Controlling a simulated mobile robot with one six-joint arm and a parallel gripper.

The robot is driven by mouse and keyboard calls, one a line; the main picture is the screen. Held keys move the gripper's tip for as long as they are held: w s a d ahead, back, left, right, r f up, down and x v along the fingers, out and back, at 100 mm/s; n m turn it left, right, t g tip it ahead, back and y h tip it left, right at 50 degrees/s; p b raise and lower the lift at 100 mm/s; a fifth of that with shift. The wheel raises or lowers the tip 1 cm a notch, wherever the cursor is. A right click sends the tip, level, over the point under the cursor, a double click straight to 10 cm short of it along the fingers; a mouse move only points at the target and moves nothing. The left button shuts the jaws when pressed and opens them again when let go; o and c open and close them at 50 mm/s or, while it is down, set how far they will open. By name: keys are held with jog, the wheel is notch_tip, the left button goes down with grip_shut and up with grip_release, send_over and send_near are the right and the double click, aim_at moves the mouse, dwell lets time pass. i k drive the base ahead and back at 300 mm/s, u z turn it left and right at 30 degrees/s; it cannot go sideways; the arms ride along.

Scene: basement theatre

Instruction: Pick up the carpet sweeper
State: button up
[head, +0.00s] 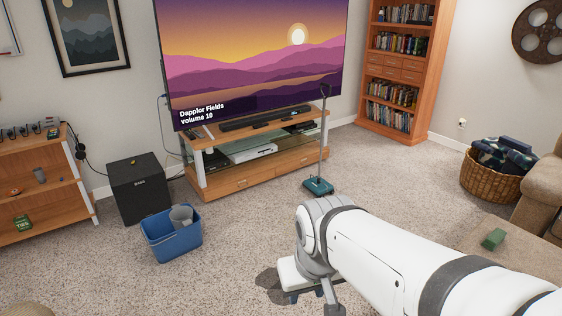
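The carpet sweeper (319,187) stands upright on the carpet just in front of the TV stand's right half. It has a low teal head and a thin dark handle that rises in front of the TV's lower right corner. My gripper (292,299) is low in the middle of the view, nearer to me than the sweeper and apart from it. It points down at the carpet, and my arm covers much of it. Its fingers are too small and hidden to tell whether they are open.
A TV stand (225,181) is right behind the sweeper. A blue bin (172,245) and a black subwoofer (139,188) stand to the left. A wicker basket (489,187) and a sofa (541,192) are at the right. Carpet between gripper and sweeper looks clear.

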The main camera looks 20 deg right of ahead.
aim_at(317, 185)
jog(key=z, duration=0.8)
jog(key=i, duration=4.35)
jog(key=z, duration=1.1)
jog(key=i, duration=0.5)
jog(key=u, duration=0.45)
